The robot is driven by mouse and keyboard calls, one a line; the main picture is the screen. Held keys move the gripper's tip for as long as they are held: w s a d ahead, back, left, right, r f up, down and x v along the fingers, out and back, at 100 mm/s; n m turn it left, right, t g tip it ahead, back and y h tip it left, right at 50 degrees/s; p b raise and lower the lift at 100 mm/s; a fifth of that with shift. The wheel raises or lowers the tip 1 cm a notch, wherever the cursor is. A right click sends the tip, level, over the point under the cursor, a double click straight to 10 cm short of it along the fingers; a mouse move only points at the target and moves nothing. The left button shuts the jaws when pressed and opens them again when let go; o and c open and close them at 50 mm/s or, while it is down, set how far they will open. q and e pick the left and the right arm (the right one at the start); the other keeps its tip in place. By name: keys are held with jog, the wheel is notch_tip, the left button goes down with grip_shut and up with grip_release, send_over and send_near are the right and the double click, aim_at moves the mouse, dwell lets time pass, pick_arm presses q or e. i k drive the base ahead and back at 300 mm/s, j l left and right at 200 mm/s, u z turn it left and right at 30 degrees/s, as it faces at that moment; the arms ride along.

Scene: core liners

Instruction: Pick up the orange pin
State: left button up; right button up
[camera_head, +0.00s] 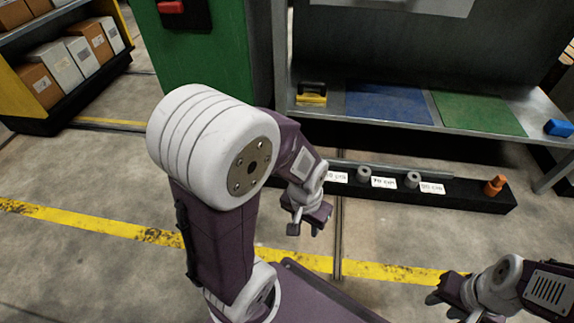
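The orange pin (495,186) stands at the right end of a long black floor rack (470,198). My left gripper (306,228) hangs in front of the rack's left part, well to the left of the pin. Its fingers look apart and nothing shows between them. My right gripper (445,305) is at the lower right, nearer to me than the pin and apart from it. Its fingers look spread and empty. My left arm hides the rack's left end.
Grey cylinders (413,180) and white length labels (383,183) are on the rack. Behind it is a metal bench with blue (388,102) and green (478,113) mats and a blue object (558,128). A yellow floor line (390,272) crosses in front.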

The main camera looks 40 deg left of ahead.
aim_at(500, 181)
jog(key=u, duration=0.95)
jog(key=z, duration=1.6)
